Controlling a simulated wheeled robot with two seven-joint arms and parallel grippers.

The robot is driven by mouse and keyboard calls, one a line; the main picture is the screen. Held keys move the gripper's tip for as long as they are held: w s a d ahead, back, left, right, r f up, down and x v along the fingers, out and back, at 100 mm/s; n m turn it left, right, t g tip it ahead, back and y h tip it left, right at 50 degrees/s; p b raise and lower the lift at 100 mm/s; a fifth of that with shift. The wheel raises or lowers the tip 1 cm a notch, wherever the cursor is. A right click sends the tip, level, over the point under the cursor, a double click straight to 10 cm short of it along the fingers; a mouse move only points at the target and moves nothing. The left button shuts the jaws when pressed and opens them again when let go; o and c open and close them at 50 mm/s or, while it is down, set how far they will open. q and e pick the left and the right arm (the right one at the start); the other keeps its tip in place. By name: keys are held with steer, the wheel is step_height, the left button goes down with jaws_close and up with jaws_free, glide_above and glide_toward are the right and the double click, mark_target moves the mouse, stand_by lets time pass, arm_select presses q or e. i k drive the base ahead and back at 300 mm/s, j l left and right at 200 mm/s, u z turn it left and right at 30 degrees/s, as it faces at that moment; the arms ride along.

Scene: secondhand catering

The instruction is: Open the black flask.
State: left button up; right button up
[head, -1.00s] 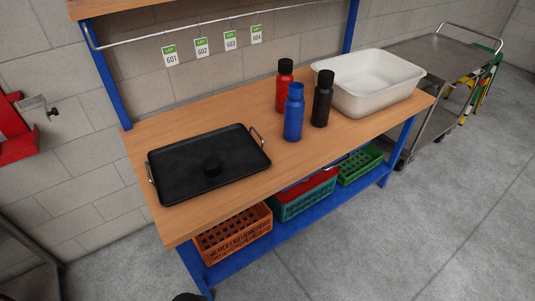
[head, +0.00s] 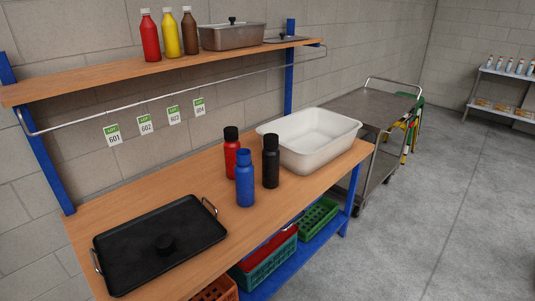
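The black flask (head: 271,162) stands upright on the wooden bench, near the front left corner of the white tub. A black top sits on it. A blue flask (head: 245,180) stands just left of it; its top is blue and narrower than its body. A red flask (head: 231,152) with a black top stands behind the blue one, partly hidden by it. Neither of my grippers is in view.
A white tub (head: 340,139) stands right. The shelf above holds bottles (head: 150,36) and a metal pan (head: 235,37). Bare bench (head: 190,178) lies between tray and flasks.

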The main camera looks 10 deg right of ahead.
mark_target(271, 158)
steer(key=i+l+u, duration=0.1)
steer(key=l+u, duration=0.15)
steer(key=l, duration=0.45)
steer(key=l+u, duration=0.2)
steer(key=l, duration=0.55)
steer(key=i, duration=0.05)
